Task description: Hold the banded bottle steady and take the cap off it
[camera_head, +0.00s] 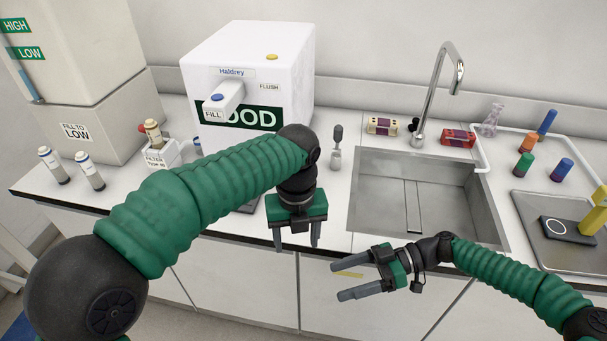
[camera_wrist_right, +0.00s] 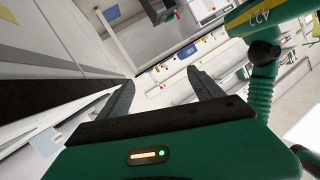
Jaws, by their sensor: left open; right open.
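Several small bottles could be the banded bottle; I cannot tell which one is meant. Two pale-capped bottles with blue bands, one at the far left (camera_head: 53,165) and one beside it (camera_head: 90,171), stand on the left counter. A brown-topped bottle (camera_head: 153,133) stands at a white box labelled FILTER (camera_head: 162,157). My left gripper (camera_head: 300,240) is open and empty, pointing down near the counter's front edge. My right gripper (camera_head: 341,281) is open and empty in front of the cabinets, pointing left; its open fingers also show in the right wrist view (camera_wrist_right: 160,85). Both are clear of the bottles.
A white dispenser (camera_head: 290,60) stands behind my left arm. A sink (camera_head: 440,195) with a tall tap (camera_head: 435,95) lies right of centre. Coloured tubes, including an orange one (camera_head: 524,164), and a grey tray (camera_head: 525,205) are at the right. A large labelled container (camera_head: 105,125) stands left.

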